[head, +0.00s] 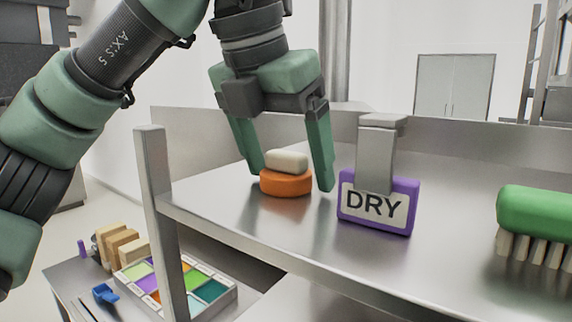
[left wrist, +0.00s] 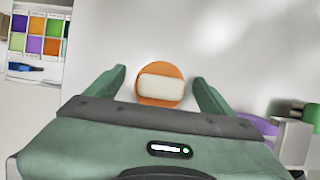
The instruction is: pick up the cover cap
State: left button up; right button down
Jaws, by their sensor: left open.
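An orange round cap (head: 286,184) with a cream block-shaped top (head: 286,161), seemingly the cover cap, sits on the metal shelf (head: 440,262). In the left wrist view the orange disc (left wrist: 160,71) and its cream top (left wrist: 161,88) lie between the two fingers. My left gripper (head: 289,179) is open, pointing down, with one finger on each side of the cap. A gap shows between the right finger and the cap. The left fingertip is close to the cap; whether it touches cannot be told. My right gripper is out of view.
A purple DRY sign (head: 376,226) with a grey metal bracket (head: 377,150) stands just right of the gripper. A green brush (head: 540,212) lies at the far right. A tray of coloured squares (head: 181,277) is on a lower surface at left.

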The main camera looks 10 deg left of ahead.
pick_arm(q)
jog(key=shift+s, duration=0.2)
jog(key=c, duration=0.4)
jog(key=shift+w, duration=0.1)
jog(key=c, duration=0.9)
jog(key=shift+o, duration=0.2)
jog(key=shift+r, duration=0.15)
